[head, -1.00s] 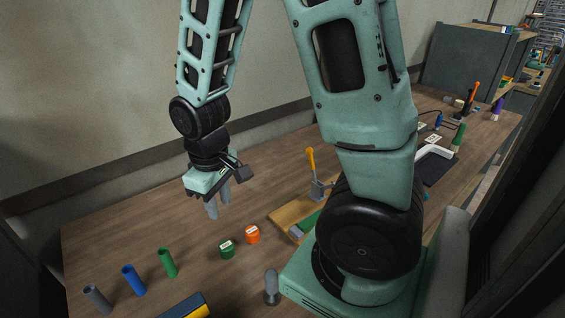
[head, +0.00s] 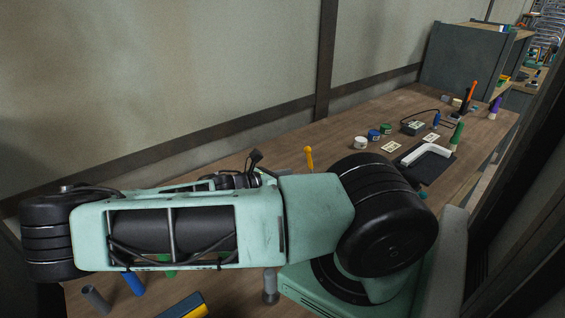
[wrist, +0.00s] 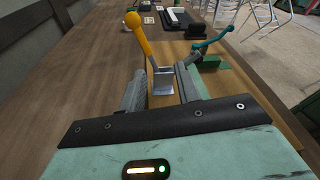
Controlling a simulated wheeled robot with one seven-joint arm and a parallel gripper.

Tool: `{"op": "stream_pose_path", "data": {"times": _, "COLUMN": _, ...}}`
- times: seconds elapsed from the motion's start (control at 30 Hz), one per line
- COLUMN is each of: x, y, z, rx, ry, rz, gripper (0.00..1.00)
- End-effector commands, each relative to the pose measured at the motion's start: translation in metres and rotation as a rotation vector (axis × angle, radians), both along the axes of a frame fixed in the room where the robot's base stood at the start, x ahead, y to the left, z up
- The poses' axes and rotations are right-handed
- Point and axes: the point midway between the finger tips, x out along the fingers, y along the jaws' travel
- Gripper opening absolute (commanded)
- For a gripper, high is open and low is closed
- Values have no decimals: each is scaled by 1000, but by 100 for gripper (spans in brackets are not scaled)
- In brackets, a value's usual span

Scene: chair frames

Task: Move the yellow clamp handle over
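The yellow clamp handle (wrist: 141,36) stands up, leaning left, in the wrist view, with a round knob on top. Its grey metal bracket (wrist: 162,82) sits low on a wooden board. My gripper (wrist: 160,72) is open, one finger on each side of the bracket as seen from the wrist; I cannot tell whether either finger touches it. In the head view only the upper part of the yellow handle (head: 309,156) shows above my arm, which hides the bracket and my gripper.
A teal lever (wrist: 214,41) stands to the right of the clamp. A white bracket on a dark mat (head: 430,166) and several small jars and tools lie farther along the bench. Blue (head: 134,283) and grey (head: 96,299) tubes stand at the near left.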

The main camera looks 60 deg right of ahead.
Motion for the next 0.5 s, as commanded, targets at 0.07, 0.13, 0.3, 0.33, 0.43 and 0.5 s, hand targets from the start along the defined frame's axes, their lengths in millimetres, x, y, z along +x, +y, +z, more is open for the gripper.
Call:
{"op": "stream_pose_path", "data": {"times": 0.07, "x": 12, "y": -7, "z": 13, "rx": -64, "ry": 72, "rz": 57, "gripper": 33}}
{"op": "stream_pose_path", "data": {"times": 0.13, "x": 19, "y": -10, "z": 21, "rx": -100, "ry": 116, "rz": 86, "gripper": 33}}
{"op": "stream_pose_path", "data": {"times": 0.3, "x": 27, "y": -14, "z": 30, "rx": -139, "ry": 165, "rz": 118, "gripper": 33}}
{"op": "stream_pose_path", "data": {"times": 0.33, "x": 27, "y": -15, "z": 30, "rx": -141, "ry": 167, "rz": 119, "gripper": 33}}
{"op": "stream_pose_path", "data": {"times": 0.43, "x": 25, "y": -22, "z": 30, "rx": -142, "ry": 167, "rz": 117, "gripper": 33}}
{"op": "stream_pose_path", "data": {"times": 0.5, "x": 22, "y": -30, "z": 29, "rx": -141, "ry": 167, "rz": 115, "gripper": 33}}
